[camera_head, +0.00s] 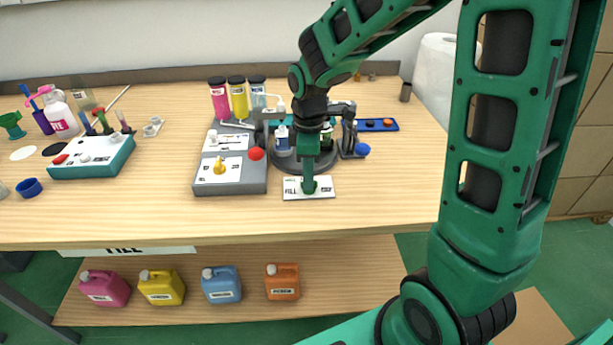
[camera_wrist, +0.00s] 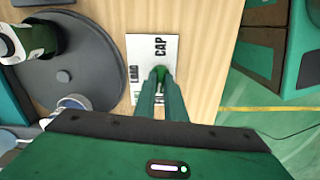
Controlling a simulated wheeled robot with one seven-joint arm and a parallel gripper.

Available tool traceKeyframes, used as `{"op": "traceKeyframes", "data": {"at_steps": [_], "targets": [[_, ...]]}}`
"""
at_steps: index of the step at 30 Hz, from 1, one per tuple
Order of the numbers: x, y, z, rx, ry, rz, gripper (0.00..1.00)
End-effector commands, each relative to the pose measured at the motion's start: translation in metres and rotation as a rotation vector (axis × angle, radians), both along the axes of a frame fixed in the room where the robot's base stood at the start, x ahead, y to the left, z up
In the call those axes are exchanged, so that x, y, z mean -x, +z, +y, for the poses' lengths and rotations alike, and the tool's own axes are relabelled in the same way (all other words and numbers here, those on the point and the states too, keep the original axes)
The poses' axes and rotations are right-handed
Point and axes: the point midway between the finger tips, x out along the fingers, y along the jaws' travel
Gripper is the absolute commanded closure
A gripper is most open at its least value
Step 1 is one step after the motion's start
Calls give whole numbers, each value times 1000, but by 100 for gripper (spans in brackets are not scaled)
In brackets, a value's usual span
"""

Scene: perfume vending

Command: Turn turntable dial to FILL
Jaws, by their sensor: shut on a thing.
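The turntable dial's white label plate (camera_head: 326,190) lies flat on the table in front of the turntable. In the wrist view the plate (camera_wrist: 140,45) shows the words LOAD and CAP; a further word is partly hidden by my fingers. A small green dial knob (camera_wrist: 160,71) stands on the plate. My gripper (camera_head: 309,186) points down onto the plate. In the wrist view my gripper's fingers (camera_wrist: 160,84) are close together, shut on the knob and covering most of it. Which way the knob points cannot be told. The grey round turntable (camera_wrist: 90,80) carries bottles.
A grey control box (camera_head: 230,180) with a yellow knob and red button stands left of the plate. Pink, yellow and blue-grey containers (camera_head: 238,98) stand behind. A teal-white box (camera_head: 92,156) is at the left. Bare table lies right of the plate.

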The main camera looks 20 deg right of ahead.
Motion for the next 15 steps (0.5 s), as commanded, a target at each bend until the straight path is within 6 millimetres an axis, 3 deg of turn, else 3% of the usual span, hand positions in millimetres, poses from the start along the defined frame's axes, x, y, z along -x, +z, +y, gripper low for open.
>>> {"op": "traceKeyframes", "data": {"at_steps": [15], "targets": [[-3, 1, -3, 3, 136, -6, 100]]}}
